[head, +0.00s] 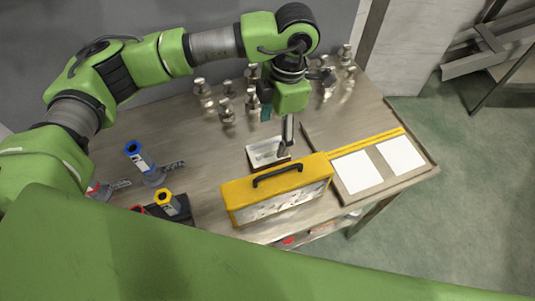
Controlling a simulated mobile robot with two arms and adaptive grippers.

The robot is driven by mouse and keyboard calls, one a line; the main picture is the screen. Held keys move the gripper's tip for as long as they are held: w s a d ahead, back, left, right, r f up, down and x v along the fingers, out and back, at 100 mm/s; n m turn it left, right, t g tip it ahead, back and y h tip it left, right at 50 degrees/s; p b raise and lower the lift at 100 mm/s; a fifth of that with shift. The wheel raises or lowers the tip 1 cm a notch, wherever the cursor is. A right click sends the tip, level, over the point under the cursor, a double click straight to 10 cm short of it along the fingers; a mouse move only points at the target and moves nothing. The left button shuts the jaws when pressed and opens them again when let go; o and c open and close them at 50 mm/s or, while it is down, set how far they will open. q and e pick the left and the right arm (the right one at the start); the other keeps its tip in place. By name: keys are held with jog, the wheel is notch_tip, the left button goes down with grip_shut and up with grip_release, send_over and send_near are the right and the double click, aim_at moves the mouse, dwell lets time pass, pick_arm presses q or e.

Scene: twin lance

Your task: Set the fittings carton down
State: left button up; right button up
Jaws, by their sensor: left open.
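A small white carton (262,154) with a dark-edged label or opening lies on the workbench behind the yellow case; I take it to be the fittings carton. It rests on the bench top. My left gripper (287,138) points down over the carton's right end, close to it. It is open; whether its fingers touch the carton cannot be told from this angle. The gripper hides part of the carton's right side. My right gripper is not in view.
A yellow case (235,196) with a black handle stands at the bench's front edge. A tray (344,193) with two white cards and a yellow strip lies right. Several metal fittings (227,111) stand at the back. Blue-topped (134,149) and yellow-topped (163,198) tools are left.

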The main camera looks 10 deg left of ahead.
aim_at(268, 151)
pick_arm(q)
jog(key=f, duration=0.4)
jog(key=shift+s+a+p, duration=0.2)
jog(key=shift+a+p, duration=0.15)
jog(key=f, duration=0.1)
jog(key=f+p, duration=0.1)
jog(key=f, duration=0.1)
jog(key=f+p, duration=0.1)
jog(key=shift+s+a+f, duration=0.15)
jog(key=shift+s+a, duration=0.15)
jog(key=shift+f, duration=0.5)
jog(key=c, duration=1.4)
jog(key=shift+c, duration=0.6)
jog(key=shift+w+r, duration=0.1)
jog(key=shift+r, duration=0.05)
